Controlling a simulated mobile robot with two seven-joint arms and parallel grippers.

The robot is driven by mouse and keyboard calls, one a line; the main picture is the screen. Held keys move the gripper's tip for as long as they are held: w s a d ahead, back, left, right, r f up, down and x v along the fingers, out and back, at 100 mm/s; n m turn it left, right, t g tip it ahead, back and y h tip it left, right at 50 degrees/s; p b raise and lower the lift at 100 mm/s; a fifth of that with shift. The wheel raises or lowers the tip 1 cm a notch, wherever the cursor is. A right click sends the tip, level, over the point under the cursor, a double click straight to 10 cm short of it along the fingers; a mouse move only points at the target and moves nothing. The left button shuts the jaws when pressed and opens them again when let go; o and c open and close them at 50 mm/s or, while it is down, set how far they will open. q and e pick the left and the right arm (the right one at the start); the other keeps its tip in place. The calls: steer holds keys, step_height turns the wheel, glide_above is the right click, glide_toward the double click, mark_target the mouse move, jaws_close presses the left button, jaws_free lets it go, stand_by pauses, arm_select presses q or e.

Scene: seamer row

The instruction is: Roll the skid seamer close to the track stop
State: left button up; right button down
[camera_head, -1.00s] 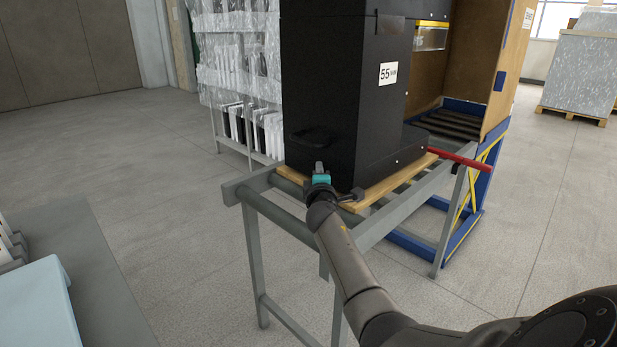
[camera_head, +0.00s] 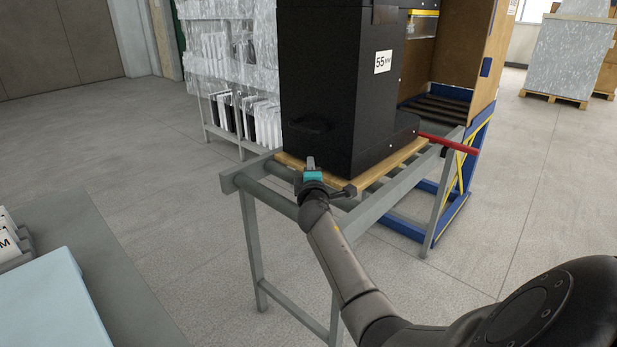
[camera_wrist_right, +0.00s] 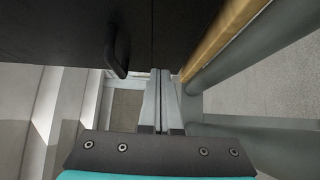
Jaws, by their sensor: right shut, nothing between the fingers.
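The skid seamer (camera_head: 345,100) is a tall black machine marked 55, upright on a wooden skid (camera_head: 385,166) on a grey roller track (camera_head: 385,196). A red bar (camera_head: 450,144) crosses the track beyond the skid; I take it for the track stop. A small gap seems to lie between skid and bar. My right gripper (camera_head: 311,164) is shut and empty at the seamer's near end, low by its handle. In the right wrist view its fingers (camera_wrist_right: 164,98) point at the black face (camera_wrist_right: 190,35), beside the handle (camera_wrist_right: 114,52); contact is unclear. My left gripper is out of view.
A blue-framed roller station with brown panels (camera_head: 480,60) stands beyond the track. A wrapped rack (camera_head: 228,50) stands behind the seamer. A grey table with a pale blue block (camera_head: 45,310) is at lower left. The floor between is clear.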

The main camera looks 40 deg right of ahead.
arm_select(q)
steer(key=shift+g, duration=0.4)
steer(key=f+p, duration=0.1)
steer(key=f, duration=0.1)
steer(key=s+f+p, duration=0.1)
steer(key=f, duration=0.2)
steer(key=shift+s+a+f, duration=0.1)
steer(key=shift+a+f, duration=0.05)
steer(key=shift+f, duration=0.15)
arm_select(e)
steer(key=v, duration=0.7)
steer(key=shift+a, duration=0.15)
steer(key=shift+s, duration=0.1)
